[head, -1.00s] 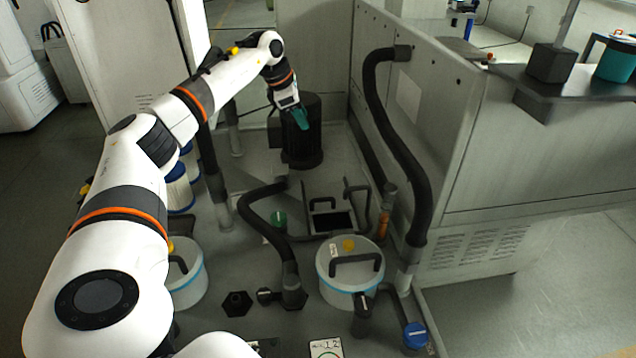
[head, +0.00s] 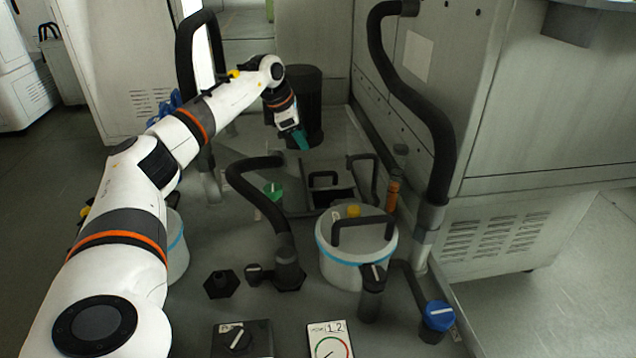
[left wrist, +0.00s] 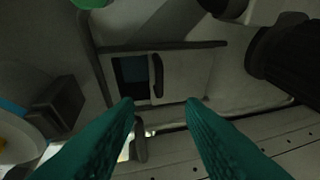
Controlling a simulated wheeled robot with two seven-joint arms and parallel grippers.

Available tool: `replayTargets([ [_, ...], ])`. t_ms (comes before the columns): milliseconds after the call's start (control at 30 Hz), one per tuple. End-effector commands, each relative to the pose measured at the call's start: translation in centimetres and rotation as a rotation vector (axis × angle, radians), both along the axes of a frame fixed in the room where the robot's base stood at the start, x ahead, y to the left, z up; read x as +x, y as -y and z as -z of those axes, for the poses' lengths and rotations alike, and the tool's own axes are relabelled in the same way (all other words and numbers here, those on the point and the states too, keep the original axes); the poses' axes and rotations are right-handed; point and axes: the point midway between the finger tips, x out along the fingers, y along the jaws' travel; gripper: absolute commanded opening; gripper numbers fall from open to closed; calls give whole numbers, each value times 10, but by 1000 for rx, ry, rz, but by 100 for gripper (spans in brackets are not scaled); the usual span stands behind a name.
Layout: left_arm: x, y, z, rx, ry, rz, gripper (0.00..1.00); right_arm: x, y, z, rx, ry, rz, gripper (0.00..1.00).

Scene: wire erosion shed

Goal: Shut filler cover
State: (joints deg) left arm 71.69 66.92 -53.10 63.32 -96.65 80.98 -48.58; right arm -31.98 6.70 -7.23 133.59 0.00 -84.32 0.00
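The filler cover (head: 320,170) looks to be the pale flat plate with a black bar handle in the framed floor recess. In the left wrist view the plate (left wrist: 187,72) lies right of a dark rectangular opening (left wrist: 128,80), with its handle (left wrist: 157,76) at the edge beside the opening. The opening is uncovered. My left gripper (head: 302,141) hangs above and behind the recess in the head view. Its teal fingers (left wrist: 160,106) are apart with nothing between them. They look clear of the handle. My right gripper is not in view.
A black cylinder (head: 304,90) stands behind the gripper. A black bar (head: 362,160) rises at the recess's right edge. A grey machine wall (head: 470,120) bounds the right.

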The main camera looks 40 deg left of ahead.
Motion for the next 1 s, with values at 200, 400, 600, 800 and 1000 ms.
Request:
replayTargets([
  [200, 3, 1, 14, -1, -1, 0, 36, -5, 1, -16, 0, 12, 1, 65],
  [400, 16, 5, 44, -2, -3, 0, 36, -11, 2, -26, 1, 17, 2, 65],
  [600, 32, 9, 82, -2, -3, 0, 36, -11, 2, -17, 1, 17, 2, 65],
  [800, 45, 11, 106, -2, -1, 0, 36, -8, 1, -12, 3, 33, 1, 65],
  [1000, 49, 12, 115, 0, 0, 0, 36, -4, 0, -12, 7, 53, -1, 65],
])
